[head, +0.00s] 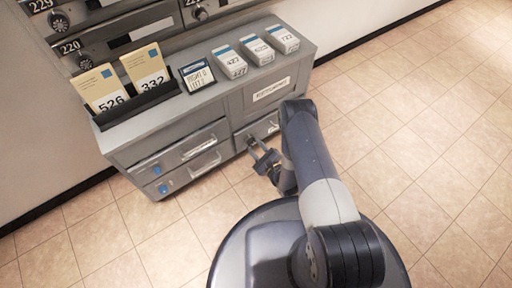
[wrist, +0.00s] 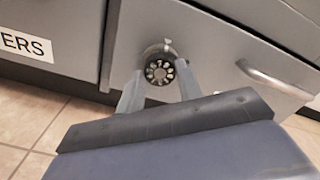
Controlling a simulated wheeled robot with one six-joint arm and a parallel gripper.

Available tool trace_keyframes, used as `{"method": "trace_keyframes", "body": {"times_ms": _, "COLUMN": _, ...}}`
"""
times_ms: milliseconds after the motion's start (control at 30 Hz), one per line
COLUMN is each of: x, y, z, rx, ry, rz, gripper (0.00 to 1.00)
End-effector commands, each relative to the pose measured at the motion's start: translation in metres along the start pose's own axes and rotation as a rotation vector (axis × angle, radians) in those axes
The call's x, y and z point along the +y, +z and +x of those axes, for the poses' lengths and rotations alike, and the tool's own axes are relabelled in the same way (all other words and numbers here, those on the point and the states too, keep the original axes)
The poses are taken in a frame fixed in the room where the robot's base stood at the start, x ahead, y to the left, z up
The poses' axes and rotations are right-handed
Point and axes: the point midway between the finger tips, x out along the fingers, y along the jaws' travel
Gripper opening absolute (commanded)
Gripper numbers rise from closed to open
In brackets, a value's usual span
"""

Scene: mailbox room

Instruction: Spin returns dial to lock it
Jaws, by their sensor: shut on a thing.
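The dial (wrist: 160,70) is a small round dark knob with light marks around its face and a pale pointer above it. It sits on a grey cabinet front. My gripper (wrist: 159,84) is shut on the dial, one finger on each side. In the head view my gripper (head: 257,152) reaches the lower right front of the grey cabinet (head: 150,128); the dial cannot be made out there. No returns label is readable beside the dial.
A bar handle (wrist: 277,80) is right of the dial. A label ending in "ERS" (wrist: 25,45) is at left. On the cabinet top stand two numbered cards (head: 145,68), a small sign (head: 196,76) and several boxes (head: 230,62). Tiled floor (head: 430,120) is clear at right.

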Motion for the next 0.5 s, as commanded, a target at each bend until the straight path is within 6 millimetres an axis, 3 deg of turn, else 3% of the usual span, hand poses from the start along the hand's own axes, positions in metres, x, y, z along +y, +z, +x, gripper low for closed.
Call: {"method": "trace_keyframes", "body": {"times_ms": 500, "x": 0.0001, "y": -0.0012, "z": -0.0003, "rx": 0.004, "ry": -0.001, "rz": 0.263, "gripper": 0.11}}
